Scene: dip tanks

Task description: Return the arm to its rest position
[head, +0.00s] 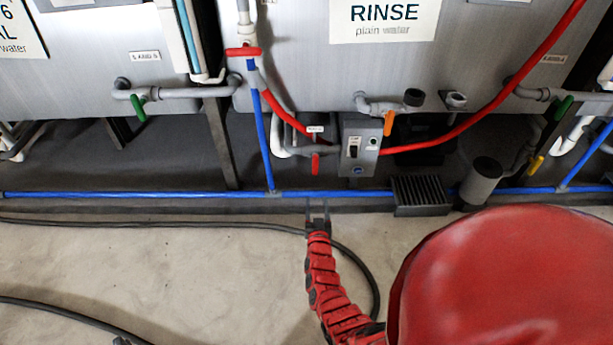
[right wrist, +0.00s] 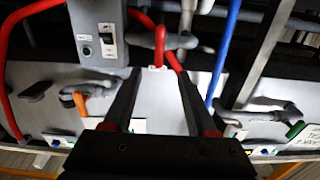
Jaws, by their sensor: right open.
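My right arm is red and segmented and reaches up from the lower middle of the head view. Its gripper (head: 318,207) is open and empty, with two thin dark fingers spread in front of the tank row. In the right wrist view the two dark fingers (right wrist: 160,82) stand apart with nothing between them. Beyond them are a red valve handle (right wrist: 160,46) and the grey tank front. I cannot tell how far the fingers are from these. My left gripper does not show in the head view.
The RINSE tank (head: 290,70) stands ahead, with a grey switch box (head: 360,146), a red hose (head: 455,132) and a blue pipe (head: 130,195) below. A black grate block (head: 421,195) sits low at right. Dark cables (head: 150,225) cross the open concrete floor (head: 200,275).

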